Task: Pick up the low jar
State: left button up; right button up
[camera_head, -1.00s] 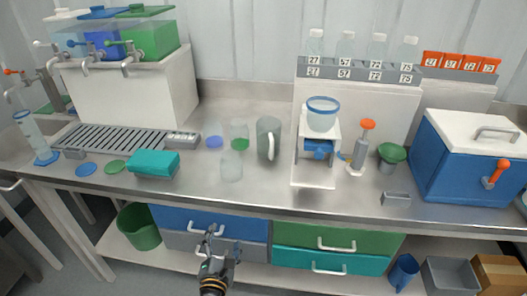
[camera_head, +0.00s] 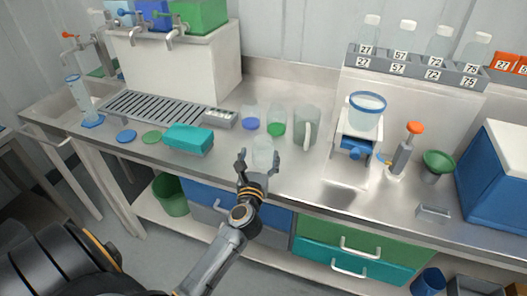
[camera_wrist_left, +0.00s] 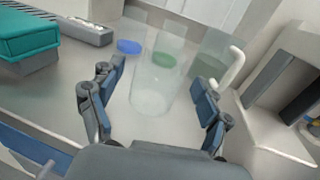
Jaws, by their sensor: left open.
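A clear, empty-looking jar (camera_head: 263,152) stands upright near the front of the steel bench; I take it to be the low jar. My left gripper (camera_head: 259,164) is open just in front of it, its fingers pointing toward it. In the left wrist view the jar (camera_wrist_left: 155,88) shows between and beyond the two open fingers (camera_wrist_left: 158,98); I cannot tell if they touch it. Behind it are a jar with a blue bottom (camera_head: 250,120) and one with a green bottom (camera_head: 276,124). My right gripper is not in view.
A grey jug with a handle (camera_head: 307,126) stands close behind to the right. A teal box (camera_head: 188,139) lies to the left. A white stand (camera_head: 348,165) with a blue-rimmed vessel (camera_head: 366,112) is to the right. Bench front is clear near the jar.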

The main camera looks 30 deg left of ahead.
aim_at(262, 149)
pick_arm(q)
jog(key=x, duration=0.4)
jog(key=shift+d+r+p, duration=0.2)
jog(key=shift+r+p, duration=0.1)
jog(key=shift+w+a+f, duration=0.1)
jog(key=shift+w+a, duration=0.15)
jog(key=shift+w, duration=0.3)
jog(key=shift+s, duration=0.1)
jog(key=c, duration=1.3)
